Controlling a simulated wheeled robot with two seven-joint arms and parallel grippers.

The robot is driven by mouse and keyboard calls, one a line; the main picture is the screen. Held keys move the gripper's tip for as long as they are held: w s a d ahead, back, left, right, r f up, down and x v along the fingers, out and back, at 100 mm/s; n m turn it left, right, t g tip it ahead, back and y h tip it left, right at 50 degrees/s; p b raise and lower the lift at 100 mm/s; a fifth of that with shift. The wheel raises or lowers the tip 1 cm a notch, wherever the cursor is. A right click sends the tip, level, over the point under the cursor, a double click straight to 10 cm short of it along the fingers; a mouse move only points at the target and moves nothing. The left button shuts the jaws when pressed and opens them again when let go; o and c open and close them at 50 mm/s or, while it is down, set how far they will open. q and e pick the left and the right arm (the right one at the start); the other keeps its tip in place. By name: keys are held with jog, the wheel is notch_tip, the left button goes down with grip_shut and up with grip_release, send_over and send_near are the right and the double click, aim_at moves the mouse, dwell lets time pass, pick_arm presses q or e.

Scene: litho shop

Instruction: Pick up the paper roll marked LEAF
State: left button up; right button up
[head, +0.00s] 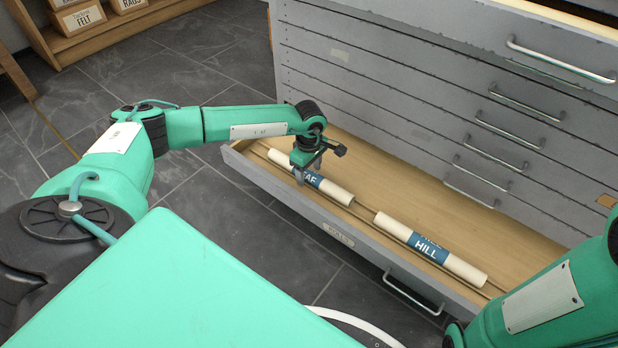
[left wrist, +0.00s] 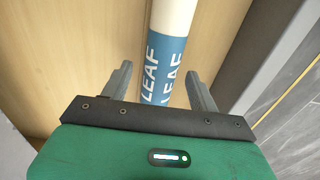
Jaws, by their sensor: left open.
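The paper roll marked LEAF (head: 337,192) is cream with a blue label and lies in the open drawer (head: 420,190), along its front side. My left gripper (head: 309,176) is above this roll, over its label, and partly hides it. In the left wrist view the LEAF roll (left wrist: 170,62) runs between the two open fingers of my left gripper (left wrist: 160,90), with bare wood showing between the roll and the left finger. I cannot tell how far the fingertips are above the drawer floor. My right gripper is not in view; only part of my right arm shows.
A second roll marked HILL (head: 430,250) lies in line with the LEAF roll, nearer the right end of the drawer. The grey cabinet (head: 390,90) with several shut drawers and metal handles rises behind. The back of the open drawer is clear. Labelled boxes (head: 80,18) stand far left.

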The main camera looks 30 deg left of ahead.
pick_arm(q)
jog(key=c, duration=1.1)
